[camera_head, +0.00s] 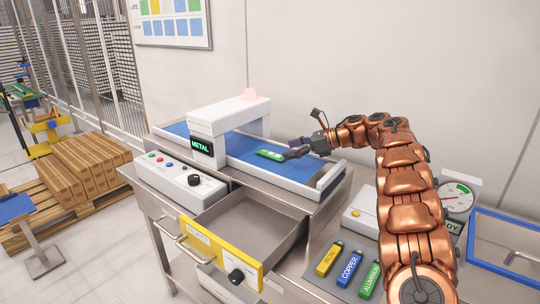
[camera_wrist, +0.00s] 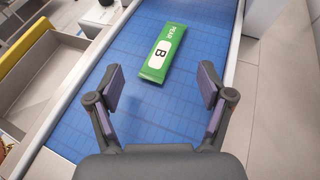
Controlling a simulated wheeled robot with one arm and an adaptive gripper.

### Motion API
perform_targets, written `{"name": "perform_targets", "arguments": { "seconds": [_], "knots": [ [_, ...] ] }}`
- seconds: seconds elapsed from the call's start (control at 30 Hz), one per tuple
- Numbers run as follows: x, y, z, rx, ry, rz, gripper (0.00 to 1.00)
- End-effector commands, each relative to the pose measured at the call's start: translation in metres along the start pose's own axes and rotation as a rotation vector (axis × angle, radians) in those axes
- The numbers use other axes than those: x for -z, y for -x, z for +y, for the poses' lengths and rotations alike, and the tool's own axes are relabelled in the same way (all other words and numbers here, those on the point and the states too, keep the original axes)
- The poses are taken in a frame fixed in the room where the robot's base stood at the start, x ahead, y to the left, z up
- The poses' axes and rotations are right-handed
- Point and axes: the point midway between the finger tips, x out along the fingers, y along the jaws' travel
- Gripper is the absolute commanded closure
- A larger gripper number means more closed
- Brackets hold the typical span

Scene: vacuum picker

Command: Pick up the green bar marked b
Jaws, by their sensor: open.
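The green bar marked B (camera_wrist: 163,53) lies flat on the blue conveyor belt, slightly tilted in the wrist view, with a white label. In the head view the bar (camera_head: 270,155) lies on the belt just to the left of my gripper (camera_head: 298,153). In the wrist view my gripper (camera_wrist: 162,84) is open, its two dark fingers spread wide. The bar's near end shows between the fingertips, and most of it is beyond them. I cannot tell the height of the fingers above the belt. Nothing is between the fingers touching the bar.
A white scanner arch with a METAL display (camera_head: 204,148) spans the belt (camera_head: 307,173). White rails edge the belt. An open drawer with a yellow front (camera_head: 208,242) is below. Bars labelled iron (camera_head: 329,258), copper (camera_head: 349,268) and aluminium (camera_head: 370,280) lie on a mat near my arm.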

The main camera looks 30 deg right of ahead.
Motion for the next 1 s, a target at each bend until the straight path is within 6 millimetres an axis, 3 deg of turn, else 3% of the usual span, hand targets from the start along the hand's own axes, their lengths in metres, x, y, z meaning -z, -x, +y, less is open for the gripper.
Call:
{"name": "perform_targets", "arguments": {
  "seconds": [0.17, 0.5, 0.77, 1.0],
  "knots": [
    [-0.002, -0.010, 0.000, 0.000, -0.001, 0.000, 0.20],
    [-0.004, -0.052, -0.001, 0.000, 0.000, 0.000, 0.20],
    [-0.002, -0.056, -0.001, 0.002, 0.000, -0.001, 0.20],
    [-0.002, -0.056, -0.001, 0.002, 0.000, -0.001, 0.44]
  ]
}}
